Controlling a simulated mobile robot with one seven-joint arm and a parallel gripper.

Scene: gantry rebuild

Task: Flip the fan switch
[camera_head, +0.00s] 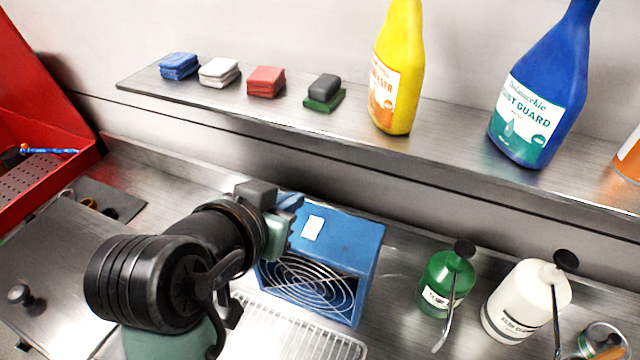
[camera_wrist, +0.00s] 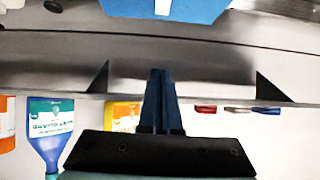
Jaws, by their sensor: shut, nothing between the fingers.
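The fan is a blue box (camera_head: 347,238) with a round wire grille on its front, standing on the steel counter. A white patch (camera_head: 313,228) is on its top; I cannot tell whether it is the switch or a label. In the wrist view the blue fan (camera_wrist: 185,10) shows at the top edge, with the white patch (camera_wrist: 162,6) cut off by the frame. My gripper (camera_head: 293,203) is at the fan's back left, by its top edge; contact cannot be told. Its blue fingers (camera_wrist: 161,75) are together and empty. My arm hides the fan's left part.
A steel shelf (camera_head: 225,110) behind holds sponges, a yellow bottle (camera_head: 402,70) and a blue bottle (camera_head: 540,90). A green bottle (camera_head: 446,282) and a white bottle (camera_head: 522,300) stand right of the fan. A wire rack (camera_head: 300,335) lies in front. A red bin (camera_head: 40,110) is left.

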